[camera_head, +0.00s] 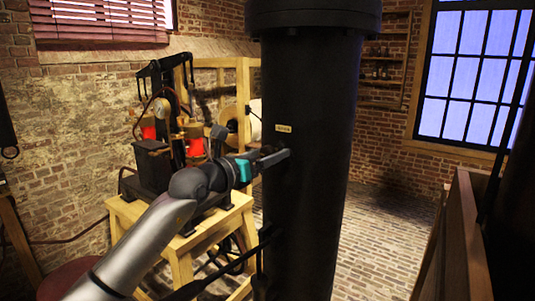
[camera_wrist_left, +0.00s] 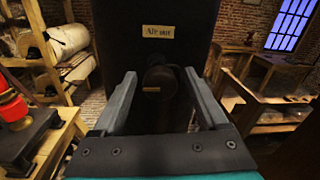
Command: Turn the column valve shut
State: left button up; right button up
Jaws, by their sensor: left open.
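A tall black column (camera_head: 308,200) stands in the middle of the head view. In the left wrist view the column (camera_wrist_left: 155,15) fills the upper middle, with a small tan label (camera_wrist_left: 158,31) reading "Air out". Below the label is a dark round valve knob (camera_wrist_left: 160,82) with a yellowish mark lying sideways on its face. My left gripper (camera_head: 280,156) reaches the column's left side; in the wrist view its two fingers (camera_wrist_left: 160,85) are open, one on each side of the knob. I cannot tell whether they touch it. My right gripper is not in view.
A wooden stand (camera_head: 205,236) with dark apparatus and red parts is left of the column, behind my left arm. A dark lever rod (camera_head: 225,273) reaches the column low down. A wooden panel (camera_head: 455,235) is at the right. Brick floor (camera_head: 372,240) is clear between.

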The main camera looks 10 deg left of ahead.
pick_arm(q)
grip_shut()
dwell(0.6)
